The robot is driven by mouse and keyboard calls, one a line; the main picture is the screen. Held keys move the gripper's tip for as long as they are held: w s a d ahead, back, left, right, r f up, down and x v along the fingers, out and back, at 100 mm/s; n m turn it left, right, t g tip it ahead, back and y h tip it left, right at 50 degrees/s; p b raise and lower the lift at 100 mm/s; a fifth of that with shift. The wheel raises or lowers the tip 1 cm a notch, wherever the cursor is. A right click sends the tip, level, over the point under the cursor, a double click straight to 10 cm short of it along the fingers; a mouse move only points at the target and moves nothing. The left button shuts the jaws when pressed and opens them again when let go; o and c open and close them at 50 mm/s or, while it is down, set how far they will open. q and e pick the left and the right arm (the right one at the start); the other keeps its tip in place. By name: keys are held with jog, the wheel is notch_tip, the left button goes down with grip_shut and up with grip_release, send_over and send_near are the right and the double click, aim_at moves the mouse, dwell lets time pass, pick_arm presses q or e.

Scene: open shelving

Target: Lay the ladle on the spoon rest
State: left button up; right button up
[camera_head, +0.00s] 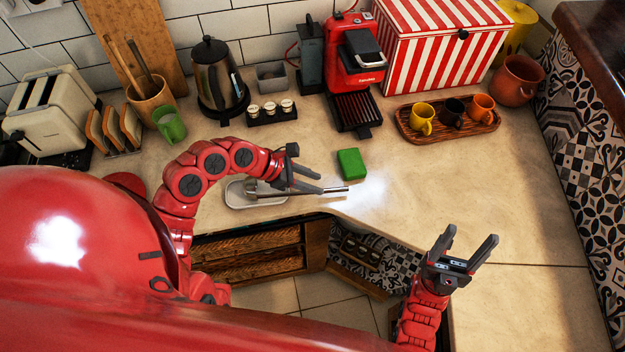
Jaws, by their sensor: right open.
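The ladle (335,190) is metal, its handle pointing right and its bowl end over the spoon rest at the left. The spoon rest (236,202) is a pale shallow tray near the counter's front edge. My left gripper (320,184) is at the ladle's handle, with its fingers pointing right. One finger overlaps the handle in the picture. I cannot tell whether the fingers grip it, or whether the ladle touches the rest. My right gripper (464,243) is open and empty at the front right, fingers pointing up in the picture.
A green sponge (351,163) lies just behind the handle's tip. A wooden tray (447,139) with three cups, a red coffee machine (355,60), a kettle (218,80) and a green cup (170,125) stand farther back. The right counter is clear.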

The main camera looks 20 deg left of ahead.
pick_arm(q)
jog(key=shift+o, duration=0.3)
jog(key=shift+a+r, duration=0.2)
jog(key=b+v, duration=0.4)
jog(key=v, duration=1.3)
jog(key=shift+b, duration=0.35)
jog(key=shift+s+d, duration=0.1)
jog(key=shift+d, duration=0.05)
